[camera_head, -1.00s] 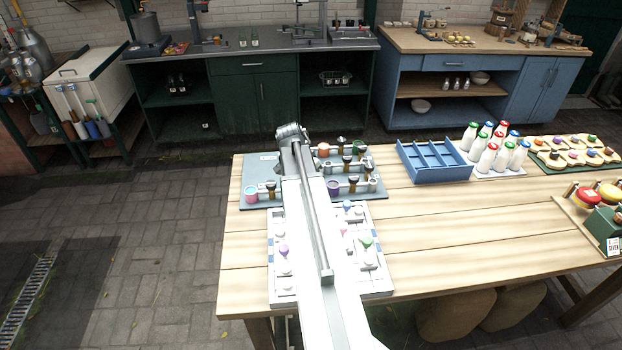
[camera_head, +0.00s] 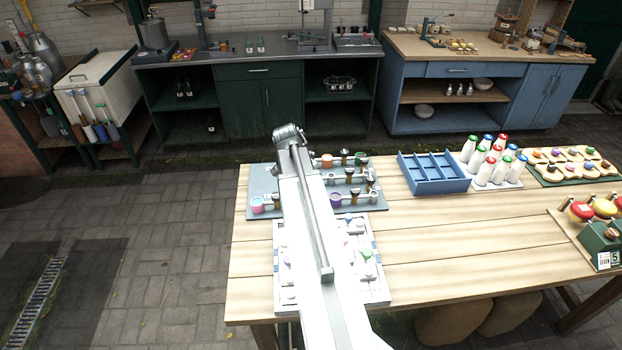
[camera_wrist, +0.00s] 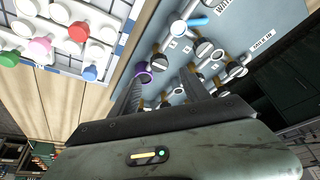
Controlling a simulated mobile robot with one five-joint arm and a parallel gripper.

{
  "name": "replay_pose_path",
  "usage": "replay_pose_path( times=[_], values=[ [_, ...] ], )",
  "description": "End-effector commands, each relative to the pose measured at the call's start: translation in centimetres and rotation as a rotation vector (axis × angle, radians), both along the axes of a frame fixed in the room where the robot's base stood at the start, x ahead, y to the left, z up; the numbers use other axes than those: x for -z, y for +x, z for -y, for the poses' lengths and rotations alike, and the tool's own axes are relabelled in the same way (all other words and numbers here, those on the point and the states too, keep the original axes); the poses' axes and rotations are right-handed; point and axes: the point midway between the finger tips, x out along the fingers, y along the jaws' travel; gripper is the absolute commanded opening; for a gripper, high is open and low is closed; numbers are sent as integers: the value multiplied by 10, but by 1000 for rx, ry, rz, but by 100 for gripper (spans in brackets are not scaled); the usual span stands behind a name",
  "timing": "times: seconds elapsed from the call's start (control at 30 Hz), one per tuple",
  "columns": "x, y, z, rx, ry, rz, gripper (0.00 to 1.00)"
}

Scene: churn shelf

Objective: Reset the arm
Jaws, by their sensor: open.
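My arm (camera_head: 305,210) stretches forward from the bottom of the head view over the wooden table. My gripper (camera_wrist: 160,88) shows in the wrist view with its two dark fingers apart. I see nothing held between them. Beyond them is the grey-blue board (camera_head: 262,178), which carries small cups and dark-topped pieces on metal holders. A purple cup (camera_wrist: 143,71) appears close to the left finger in the picture, but I cannot tell how far apart they are. In the head view the arm hides part of the board, and the gripper's fingers cannot be made out.
A white tray (camera_head: 284,307) of small coloured pieces lies under my arm. A blue divided tray (camera_head: 433,187), several white bottles (camera_head: 485,170) and a green machine (camera_head: 600,236) stand to the right. The table's middle right (camera_head: 470,235) is clear. Benches stand behind.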

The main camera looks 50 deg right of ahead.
Motion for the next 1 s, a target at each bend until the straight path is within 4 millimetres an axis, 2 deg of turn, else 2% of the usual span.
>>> replay_pose_path(
  times=[0.33,0.4,0.47,0.57,0.63,0.73,0.77,0.8,0.87,0.9,1.0],
  values=[
    [2,1,-1,-2,0,0,55],
    [2,8,-9,-20,0,1,55],
    [4,23,-28,-54,1,0,55],
    [7,57,-84,-155,2,1,55],
    [11,77,-138,-239,18,5,55],
    [18,91,-217,-388,59,-16,55],
    [20,92,-241,-445,73,-29,55],
    [23,92,-274,-528,93,-48,55],
    [27,86,-321,-670,127,-87,55],
    [30,79,-352,-776,151,-118,55],
    [36,50,-414,-1073,221,-205,55]
  ],
)
